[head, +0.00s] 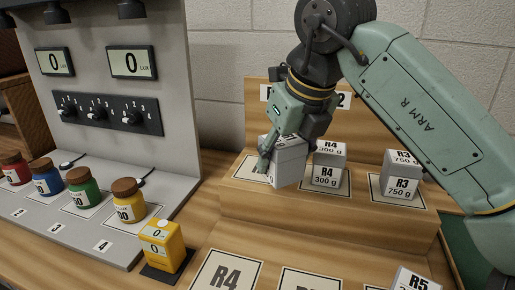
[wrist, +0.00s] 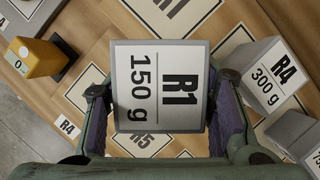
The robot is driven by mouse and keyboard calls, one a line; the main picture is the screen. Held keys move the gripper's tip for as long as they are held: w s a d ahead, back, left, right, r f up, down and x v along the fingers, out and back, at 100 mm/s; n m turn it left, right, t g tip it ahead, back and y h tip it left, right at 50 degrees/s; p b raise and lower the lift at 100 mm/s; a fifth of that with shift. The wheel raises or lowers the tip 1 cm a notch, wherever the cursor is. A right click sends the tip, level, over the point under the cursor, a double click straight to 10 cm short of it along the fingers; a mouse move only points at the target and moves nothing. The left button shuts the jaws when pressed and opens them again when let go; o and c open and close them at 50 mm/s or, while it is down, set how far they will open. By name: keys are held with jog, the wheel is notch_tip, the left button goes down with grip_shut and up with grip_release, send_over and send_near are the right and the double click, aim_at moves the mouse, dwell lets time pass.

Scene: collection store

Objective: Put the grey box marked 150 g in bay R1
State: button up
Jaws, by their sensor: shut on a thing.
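The grey box marked R1 150 g (wrist: 160,88) is between the two fingers of my gripper (wrist: 163,112) in the wrist view, its label facing the camera. In the head view my gripper (head: 284,146) is shut on this box (head: 291,168), at the left end of the upper wooden step. A pale bay card (head: 250,173) lies there, partly hidden by the gripper and box; its marking is not readable. I cannot tell whether the box touches the step or hangs just above it.
Grey boxes marked R4 300 g (head: 327,176) and R3 750 g (head: 399,188) stand to the right on the upper step. The lower step has a card marked R4 (head: 226,272) and a box marked R5 (head: 414,281). A yellow meter (head: 163,245) and coloured jars (head: 84,192) stand left.

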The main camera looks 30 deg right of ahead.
jog(key=w+p, duration=0.1)
jog(key=w, duration=0.2)
jog(key=w+d, duration=0.1)
jog(key=w, duration=0.2)
jog(key=w+d+p, duration=0.1)
jog(key=w, duration=0.3)
jog(key=shift+d+f+p, duration=0.1)
jog(key=shift+f+p, duration=0.25)
jog(key=shift+f, duration=0.05)
jog(key=shift+f+p, duration=0.3)
jog(key=shift+f, duration=1.7)
jog(key=o, duration=1.2)
jog(key=shift+o, duration=0.2)
jog(key=shift+r, duration=0.1)
jog(key=shift+r+p, duration=0.25)
jog(key=shift+p, duration=0.05)
jog(key=b+v, duration=0.1)
jog(key=v, duration=1)
jog(key=shift+s+r+b, duration=0.25)
jog(key=shift+r+b, duration=0.05)
jog(key=shift+b, duration=0.05)
jog(key=shift+f, duration=0.1)
